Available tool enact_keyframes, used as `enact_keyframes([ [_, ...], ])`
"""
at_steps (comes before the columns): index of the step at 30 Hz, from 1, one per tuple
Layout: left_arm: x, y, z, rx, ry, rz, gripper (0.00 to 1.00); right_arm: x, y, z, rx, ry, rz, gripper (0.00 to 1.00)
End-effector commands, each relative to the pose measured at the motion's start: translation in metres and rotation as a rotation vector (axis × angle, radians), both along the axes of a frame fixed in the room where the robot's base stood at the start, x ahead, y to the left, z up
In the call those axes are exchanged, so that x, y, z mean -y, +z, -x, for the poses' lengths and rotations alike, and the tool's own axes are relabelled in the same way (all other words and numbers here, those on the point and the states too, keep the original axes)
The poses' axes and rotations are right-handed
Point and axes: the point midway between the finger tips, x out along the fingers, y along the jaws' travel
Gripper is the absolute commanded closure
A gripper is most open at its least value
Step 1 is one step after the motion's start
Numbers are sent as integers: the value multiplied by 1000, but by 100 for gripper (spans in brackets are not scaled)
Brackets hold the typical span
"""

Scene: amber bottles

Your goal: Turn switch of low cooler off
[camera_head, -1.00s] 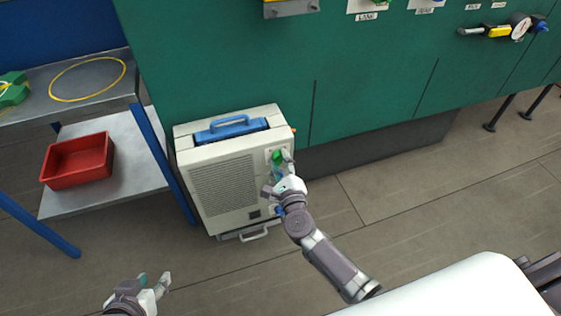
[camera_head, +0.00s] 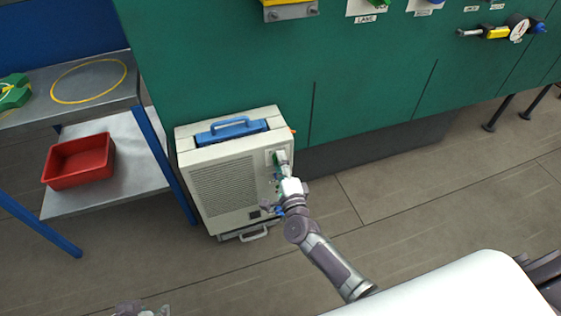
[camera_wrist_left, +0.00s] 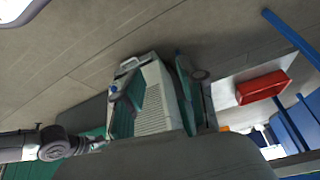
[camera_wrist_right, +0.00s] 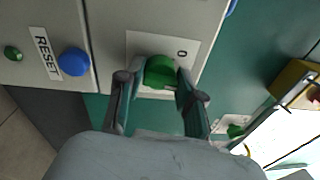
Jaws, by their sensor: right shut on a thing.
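The low cooler (camera_head: 222,180) is a cream box with a grille and a blue-handled top, standing on the floor against the green wall. Its switch is a green knob (camera_wrist_right: 159,72) on a white plate marked "0", seen in the right wrist view. My right gripper (camera_head: 283,160) is at the front's upper right corner. In the right wrist view its fingers (camera_wrist_right: 153,82) are shut on the green knob, one on each side. My left gripper (camera_head: 142,310) is at the bottom edge of the head view, mostly cut off. In the left wrist view its fingers (camera_wrist_left: 148,75) are apart and empty.
A blue button (camera_wrist_right: 74,61) labelled RESET and a small green light (camera_wrist_right: 13,53) are beside the switch. A shelf with a red bin (camera_head: 78,162) stands left of the cooler. Wall controls (camera_head: 490,32) are above. The floor in front is clear.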

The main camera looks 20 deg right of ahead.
Motion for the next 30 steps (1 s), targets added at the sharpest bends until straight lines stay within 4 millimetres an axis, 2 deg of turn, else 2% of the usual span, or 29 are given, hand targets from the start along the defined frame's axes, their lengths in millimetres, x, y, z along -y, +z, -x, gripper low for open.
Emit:
enact_keyframes([
  [7, -8, -4, 28, -134, 11, -27, 60, -1, -2, 1, 1, 4, 235, 98],
  [21, -8, 10, 26, -125, 10, -26, 60, 0, -4, 2, 15, 4, 663, 98],
  [30, -8, 15, 26, -125, 10, -26, 60, 1, -5, 2, 21, 4, 845, 98],
])
